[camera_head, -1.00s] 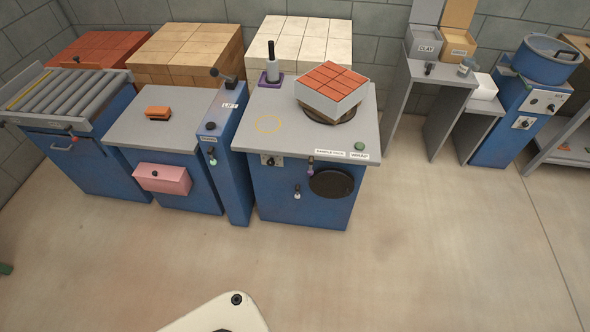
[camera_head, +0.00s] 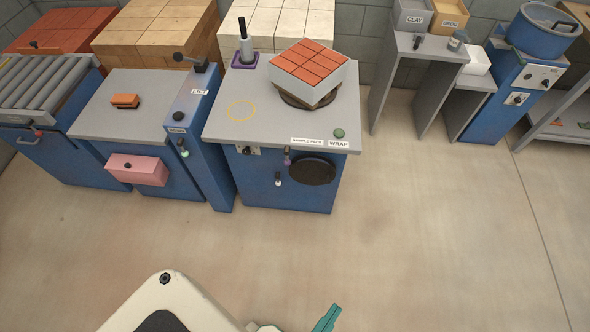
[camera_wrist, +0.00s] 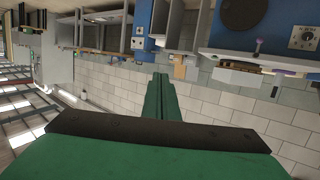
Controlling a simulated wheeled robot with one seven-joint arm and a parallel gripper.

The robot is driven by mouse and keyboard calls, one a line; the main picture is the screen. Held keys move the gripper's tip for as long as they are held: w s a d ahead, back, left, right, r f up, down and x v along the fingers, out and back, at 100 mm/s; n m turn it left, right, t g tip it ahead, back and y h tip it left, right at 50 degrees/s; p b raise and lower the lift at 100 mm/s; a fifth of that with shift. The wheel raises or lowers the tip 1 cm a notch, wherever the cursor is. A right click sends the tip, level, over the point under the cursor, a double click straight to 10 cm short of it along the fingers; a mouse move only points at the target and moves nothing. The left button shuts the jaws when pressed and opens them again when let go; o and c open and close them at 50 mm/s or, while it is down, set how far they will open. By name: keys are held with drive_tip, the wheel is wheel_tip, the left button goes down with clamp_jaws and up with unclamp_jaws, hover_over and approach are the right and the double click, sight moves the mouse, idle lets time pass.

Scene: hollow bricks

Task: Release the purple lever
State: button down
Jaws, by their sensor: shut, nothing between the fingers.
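A small purple lever (camera_head: 287,157) sits on the blue front of the wrap cabinet, just under the grey top's edge and left of a dark round disc. It also seems to show, upside down, in the wrist view (camera_wrist: 258,46). My gripper (camera_wrist: 162,80) is shut and empty, its green fingers together. In the head view only a teal part of my gripper (camera_head: 327,319) shows at the bottom edge, well apart from the cabinet over open floor.
On the cabinet top (camera_head: 225,120) stand a wrapped stack of red bricks (camera_head: 310,65) and a post with a purple base (camera_head: 246,52). A narrow blue lift column (camera_head: 205,150) stands directly left. The floor (camera_head: 400,220) in front is clear.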

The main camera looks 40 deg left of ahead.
sight(287, 157)
drive_tip(key=w+a+f+m+y, duration=0.3)
drive_tip(key=w+a+f, duration=0.1)
drive_tip(key=w+f, duration=0.35)
drive_tip(key=w+a+f+m+y, duration=0.2)
drive_tip(key=w+a+f+m, duration=0.15)
drive_tip(key=w+f, duration=0.35)
drive_tip(key=w+a+f+m+y, duration=0.2)
drive_tip(key=w+a, duration=0.4)
drive_tip(key=a, duration=0.4)
drive_tip(key=w+a+f+m+y, duration=0.3)
drive_tip(key=w+a, duration=0.4)
drive_tip(key=a, duration=0.4)
drive_tip(key=shift+f+m+g+y, duration=0.3)
drive_tip(key=shift+f+m, duration=0.15)
drive_tip(key=shift+m, duration=0.4)
drive_tip(key=shift+w, duration=0.15)
drive_tip(key=w+a, duration=0.6)
drive_tip(key=a, duration=0.3)
drive_tip(key=shift+w+a+r, duration=0.2)
drive_tip(key=shift+w+r, duration=0.1)
drive_tip(key=shift+r, duration=0.1)
